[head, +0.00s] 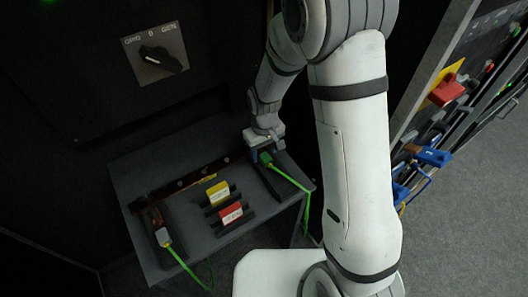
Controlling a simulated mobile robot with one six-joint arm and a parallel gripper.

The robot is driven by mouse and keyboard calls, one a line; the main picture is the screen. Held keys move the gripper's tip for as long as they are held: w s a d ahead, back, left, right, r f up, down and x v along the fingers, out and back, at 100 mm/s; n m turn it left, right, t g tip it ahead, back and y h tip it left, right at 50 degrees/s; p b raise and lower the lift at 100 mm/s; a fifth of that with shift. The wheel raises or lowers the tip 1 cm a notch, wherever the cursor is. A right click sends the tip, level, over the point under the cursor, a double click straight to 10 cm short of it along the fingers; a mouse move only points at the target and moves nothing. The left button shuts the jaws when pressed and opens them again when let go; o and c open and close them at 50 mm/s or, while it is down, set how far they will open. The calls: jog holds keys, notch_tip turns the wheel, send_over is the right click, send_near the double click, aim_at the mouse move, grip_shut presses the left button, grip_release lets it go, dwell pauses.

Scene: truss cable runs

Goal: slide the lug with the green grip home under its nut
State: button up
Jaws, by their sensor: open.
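The lug with the green grip (266,158) is at the right end of the grey shelf, in or on a dark block. A bright green cable (290,178) runs from it over the shelf's right edge. My gripper (264,146) is directly above and behind the green grip, very close to it. It is open; I cannot tell whether its fingers touch the grip. The nut and the lug's tip are not visible under my gripper. A dark reddish bar (190,181) runs along the back of the shelf towards that end.
A second lug with a pale and orange grip (162,236) is at the shelf's left, with its own green cable. Yellow (218,194) and red (230,213) labelled blocks sit in dark holders mid-shelf. A rotary switch (160,58) is on the cabinet wall. Coloured connectors (432,156) hang at right.

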aim_at(264, 155)
notch_tip(264, 155, up, 7)
jog(key=shift+f+b, duration=0.2)
jog(key=shift+b, duration=0.1)
dwell(0.4)
jog(key=shift+r, duration=0.15)
jog(key=s+d+r+m+t, duration=0.3)
jog(key=s+d+r+m, duration=0.3)
jog(key=s+d+r, duration=0.9)
jog(key=shift+s+d+r, duration=0.35)
jog(key=shift+s+r, duration=0.05)
jog(key=shift+s, duration=0.2)
jog(key=shift+c, duration=0.5)
